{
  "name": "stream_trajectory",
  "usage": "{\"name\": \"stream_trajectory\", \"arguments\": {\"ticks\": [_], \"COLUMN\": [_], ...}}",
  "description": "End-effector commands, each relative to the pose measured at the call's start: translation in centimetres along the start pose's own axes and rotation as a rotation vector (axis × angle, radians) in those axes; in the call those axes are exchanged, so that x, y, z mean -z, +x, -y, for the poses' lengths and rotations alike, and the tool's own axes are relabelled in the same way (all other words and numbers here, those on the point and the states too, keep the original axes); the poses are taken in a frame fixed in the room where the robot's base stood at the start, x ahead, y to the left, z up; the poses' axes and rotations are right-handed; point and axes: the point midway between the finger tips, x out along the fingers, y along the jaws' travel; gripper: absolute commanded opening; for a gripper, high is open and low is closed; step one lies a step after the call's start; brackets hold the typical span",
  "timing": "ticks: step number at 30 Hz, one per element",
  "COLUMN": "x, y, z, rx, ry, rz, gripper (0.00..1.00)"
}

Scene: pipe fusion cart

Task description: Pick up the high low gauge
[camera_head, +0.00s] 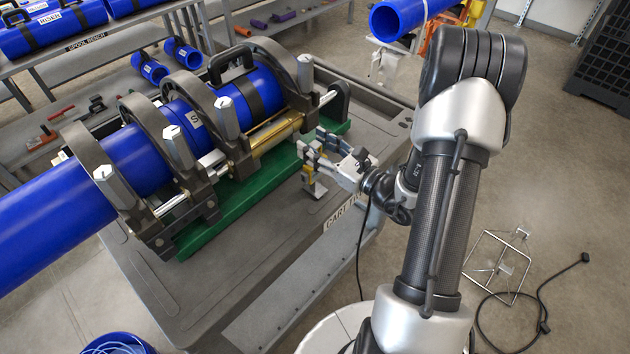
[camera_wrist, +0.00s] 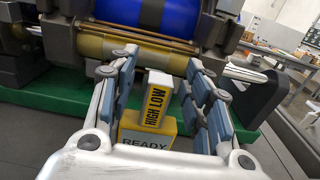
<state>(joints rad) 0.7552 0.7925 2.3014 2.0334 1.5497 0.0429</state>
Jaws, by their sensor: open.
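The high low gauge (camera_wrist: 156,100) is a small block with a white top and a yellow face lettered HIGH LOW. In the wrist view it stands upright between my open fingers, with a gap on either side. Below it is a yellow and pale block marked READY (camera_wrist: 150,143); I cannot tell whether it is a stand or part of the gauge. In the head view my gripper (camera_head: 307,160) is at the cart's near right side, beside the green base, and yellow parts show below the fingers. The fingers partly hide the gauge there.
The fusion machine, with dark clamp rings (camera_head: 205,120) around a blue pipe (camera_head: 130,160), stands on a green base (camera_head: 235,205) just beyond my gripper. The grey cart top (camera_head: 265,260) is clear nearer me. A blue pipe end (camera_head: 385,20) juts in at the top.

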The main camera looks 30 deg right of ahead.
Motion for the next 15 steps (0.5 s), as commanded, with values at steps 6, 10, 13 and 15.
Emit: {"name": "stream_trajectory", "arguments": {"ticks": [6,10,13,15], "x": [-0.05,-0.06,-0.06,-0.06], "y": [0.69,0.66,0.65,0.65], "z": [0.02,0.02,0.01,0.01], "rx": [0.001,0.001,0.001,0.001], "ry": [0.0,0.0,0.0,0.0], "rz": [0.0,0.0,0.0,0.0], "gripper": [0.45,0.43,0.36,0.32]}}
